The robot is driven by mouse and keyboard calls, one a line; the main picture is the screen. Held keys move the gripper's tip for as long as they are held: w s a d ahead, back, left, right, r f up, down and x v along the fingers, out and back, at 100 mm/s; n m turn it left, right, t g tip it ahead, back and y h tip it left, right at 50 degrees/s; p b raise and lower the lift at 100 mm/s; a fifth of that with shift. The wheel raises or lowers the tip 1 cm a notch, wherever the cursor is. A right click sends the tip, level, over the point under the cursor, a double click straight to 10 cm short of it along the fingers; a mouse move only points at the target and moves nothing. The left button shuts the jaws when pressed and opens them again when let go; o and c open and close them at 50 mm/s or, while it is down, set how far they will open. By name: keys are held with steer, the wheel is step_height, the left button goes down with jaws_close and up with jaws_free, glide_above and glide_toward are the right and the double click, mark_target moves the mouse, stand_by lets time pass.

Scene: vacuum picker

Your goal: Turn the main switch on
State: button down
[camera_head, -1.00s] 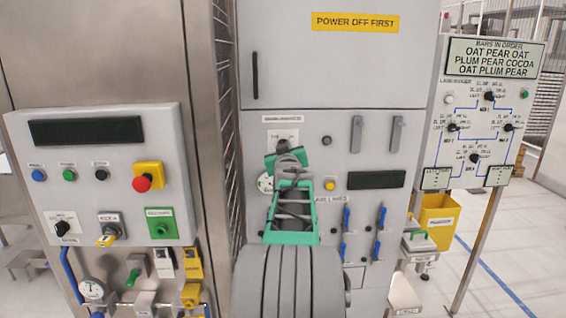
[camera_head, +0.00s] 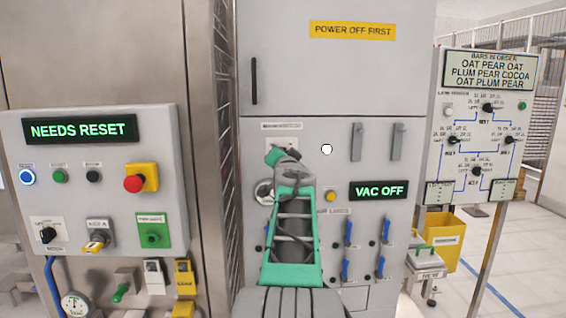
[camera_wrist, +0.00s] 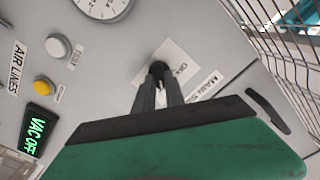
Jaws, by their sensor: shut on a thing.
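The main switch is a dark knob (camera_wrist: 158,70) on a white plate on the grey cabinet front, and its label reads "MAIN S..." in the wrist view. My gripper (camera_wrist: 160,88) is shut on this knob, with the fingers on either side of it. In the head view my green and grey gripper (camera_head: 273,152) reaches up to the white switch plate (camera_head: 284,143) and hides most of the knob. The display to the lower right (camera_head: 379,190) is lit and reads "VAC OFF". The round lamp (camera_head: 326,149) is lit white.
A left panel (camera_head: 160,115) carries a lit "NEEDS RESET" display (camera_head: 80,130), a lit blue button (camera_head: 27,176) and a red emergency button (camera_head: 133,184). A gauge (camera_wrist: 103,5) and a yellow button (camera_wrist: 43,87) are near my gripper. Wire mesh (camera_wrist: 285,50) stands close at the right.

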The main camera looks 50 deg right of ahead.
steer(key=shift+s+m+b, duration=0.1)
steer(key=shift+m+b, duration=0.2)
steer(key=shift+m, duration=0.5)
steer(key=shift+r, duration=0.1)
steer(key=c, duration=1.4)
jaws_free()
steer(key=b+v, duration=0.1)
steer(key=v, duration=0.6)
steer(key=shift+s+a+b, duration=0.25)
steer(key=shift+b, duration=0.1)
